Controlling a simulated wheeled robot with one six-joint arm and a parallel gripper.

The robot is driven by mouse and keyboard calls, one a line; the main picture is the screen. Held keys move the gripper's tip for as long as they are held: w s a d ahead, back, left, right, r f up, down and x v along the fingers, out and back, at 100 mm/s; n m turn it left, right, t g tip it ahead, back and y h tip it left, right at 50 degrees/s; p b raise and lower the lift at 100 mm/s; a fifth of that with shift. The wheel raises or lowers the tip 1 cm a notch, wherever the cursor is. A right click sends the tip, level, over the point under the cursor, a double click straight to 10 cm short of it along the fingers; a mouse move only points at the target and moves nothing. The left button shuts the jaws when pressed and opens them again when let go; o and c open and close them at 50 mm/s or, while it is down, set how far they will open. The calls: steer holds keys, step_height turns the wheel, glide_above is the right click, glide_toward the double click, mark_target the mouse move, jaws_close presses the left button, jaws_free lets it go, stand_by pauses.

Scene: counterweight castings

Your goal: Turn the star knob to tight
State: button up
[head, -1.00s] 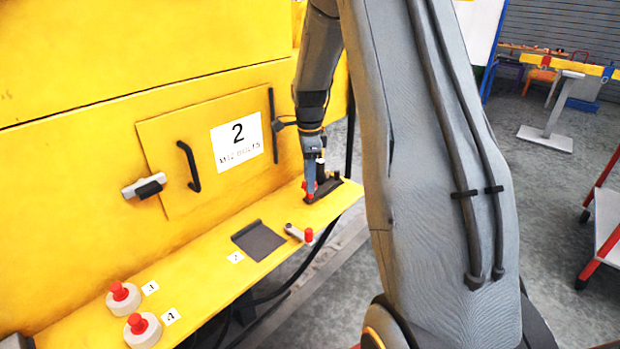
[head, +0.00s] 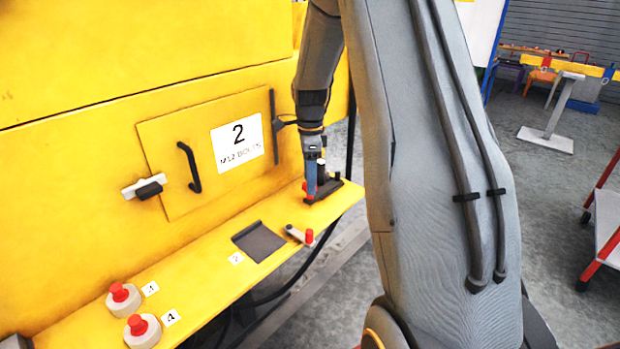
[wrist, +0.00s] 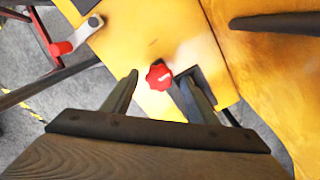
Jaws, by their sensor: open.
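The star knob (wrist: 159,76) is small, red and lobed, and it shows in the wrist view above the yellow ledge. My gripper (wrist: 160,82) is open, with one finger to the left of the knob and one to the right. A gap shows between the knob and each finger, and I cannot tell how far the fingertips reach down beside it. In the head view my gripper (head: 312,188) points down at the far end of the ledge (head: 205,290), where it partly hides the red knob.
A small crank with a red handle (head: 301,235) and a dark plate (head: 258,240) are on the ledge nearer the camera. Two red push buttons (head: 118,291) (head: 138,325) stand at its near end. A yellow panel door with a black handle (head: 189,166) rises behind.

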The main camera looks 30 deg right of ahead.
step_height(320, 180, up, 8)
steer(key=shift+w+f+b, duration=0.1)
steer(key=shift+f+b, duration=0.15)
steer(key=shift+b, duration=0.65)
steer(key=s+a+f+n, duration=0.3)
steer(key=s+a+n, duration=0.5)
steer(key=s+n, duration=0.3)
steer(key=s+a+f+n+t, duration=0.1)
steer(key=s+a+f+n, duration=0.2)
steer(key=s+a+n, duration=0.6)
steer(key=s+n, duration=0.2)
steer(key=s, duration=0.1)
steer(key=shift+s+d+f, duration=0.1)
